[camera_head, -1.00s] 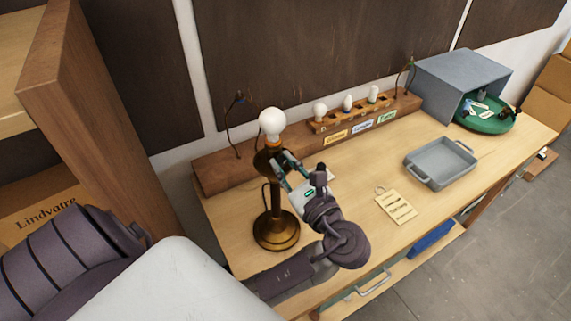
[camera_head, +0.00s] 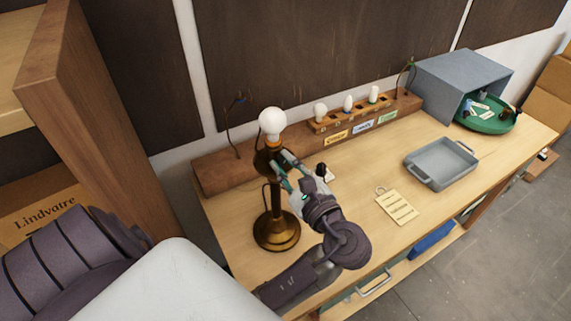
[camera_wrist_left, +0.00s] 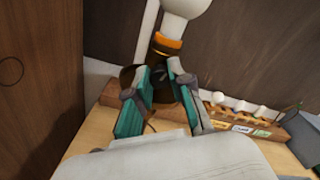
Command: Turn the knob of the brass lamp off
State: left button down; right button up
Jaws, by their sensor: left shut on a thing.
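The brass lamp (camera_head: 277,229) stands upright on the left part of the wooden workbench, with a white bulb (camera_head: 272,122) in its socket. An orange band shows under the bulb in the left wrist view (camera_wrist_left: 168,42). My left gripper (camera_head: 276,166) is at the lamp's upper part, just below the bulb. Its teal fingers (camera_wrist_left: 160,82) are shut on a small dark part at the socket, which looks like the knob; the fingers and socket hide most of it. My right gripper is not in view.
Behind the lamp a wooden rack (camera_head: 324,124) holds several bulbs. A grey tray (camera_head: 441,183), a paper tag (camera_head: 397,207) and a green dish (camera_head: 487,124) by a grey box (camera_head: 440,76) lie to the right.

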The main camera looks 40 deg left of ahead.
pick_arm(q)
jog(key=c, duration=1)
grip_release()
